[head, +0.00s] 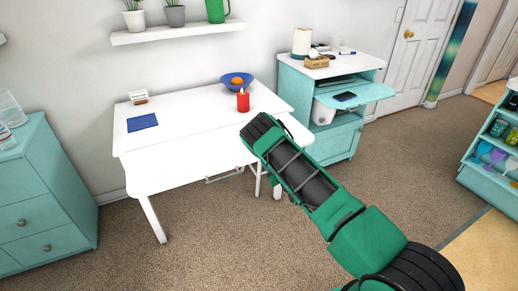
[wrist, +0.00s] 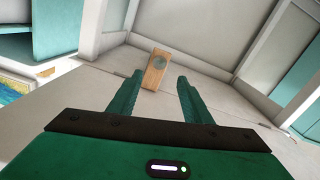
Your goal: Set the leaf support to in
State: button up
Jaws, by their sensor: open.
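The white table (head: 185,165) stands against the wall in the head view, with a seam across its top near the front. In the wrist view, a small wooden piece with a round grey disc (wrist: 155,72) sits among pale panels; it looks like the leaf support. I cannot tell whether it is in or out. My gripper (wrist: 160,77) is open, its two green fingers apart, with the wooden piece appearing between and beyond their tips. No contact is visible. In the head view my gripper is hidden behind my arm.
The carpet in front is clear.

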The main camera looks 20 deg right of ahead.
jog(key=w+a, duration=0.1)
jog(key=w, duration=0.9)
jog(key=shift+w+a, duration=0.25)
jog(key=shift+a, duration=0.15)
grip_shut()
jog(key=shift+w, duration=0.1)
